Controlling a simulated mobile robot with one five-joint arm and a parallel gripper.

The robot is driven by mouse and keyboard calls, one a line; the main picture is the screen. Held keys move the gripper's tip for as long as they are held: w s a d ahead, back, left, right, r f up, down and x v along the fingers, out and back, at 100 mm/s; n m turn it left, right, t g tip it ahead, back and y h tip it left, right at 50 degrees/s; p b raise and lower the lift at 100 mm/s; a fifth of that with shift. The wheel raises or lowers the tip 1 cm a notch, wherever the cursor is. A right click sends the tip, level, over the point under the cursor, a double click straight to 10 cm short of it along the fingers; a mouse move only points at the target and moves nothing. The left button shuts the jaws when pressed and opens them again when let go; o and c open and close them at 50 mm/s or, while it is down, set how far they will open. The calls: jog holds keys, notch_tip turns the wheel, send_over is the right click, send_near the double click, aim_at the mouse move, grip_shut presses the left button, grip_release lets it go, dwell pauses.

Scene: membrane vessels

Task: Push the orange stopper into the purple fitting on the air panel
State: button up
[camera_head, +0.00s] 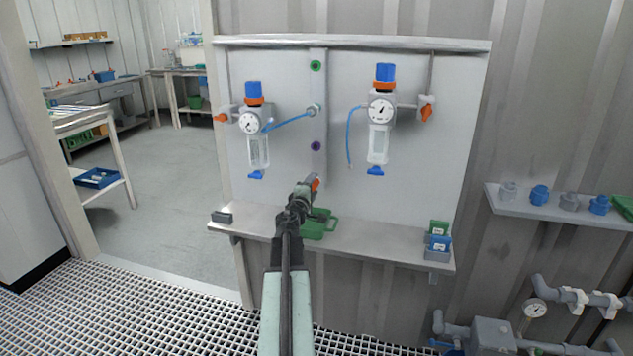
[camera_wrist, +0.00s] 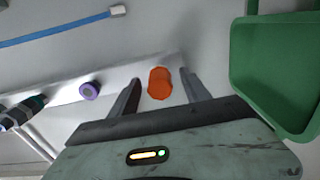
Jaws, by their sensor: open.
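The orange stopper (camera_head: 315,184) shows at the tip of my gripper (camera_head: 305,187), in front of the air panel (camera_head: 345,180). In the wrist view the stopper (camera_wrist: 160,83) lies between the two open fingers of my gripper (camera_wrist: 160,88), with a gap visible on each side. What supports the stopper is hidden. The purple fitting (camera_head: 316,146) is a small round ring on the panel's central strip, above the gripper in the head view. It also shows in the wrist view (camera_wrist: 89,90), left of the fingers, with a dark centre and apart from the stopper.
A green tray (camera_head: 319,228) sits on the panel's shelf (camera_head: 375,242) below my gripper; a green wall fills the wrist view's right (camera_wrist: 262,70). A green fitting (camera_head: 316,66) is higher up. Two gauge regulators (camera_head: 381,110) and blue hoses (camera_head: 290,122) flank the strip.

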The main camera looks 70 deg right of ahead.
dwell(0.8)
grip_shut()
jog(key=shift+a, duration=0.1)
jog(key=shift+s+a, duration=0.15)
jog(key=shift+a, duration=2.8)
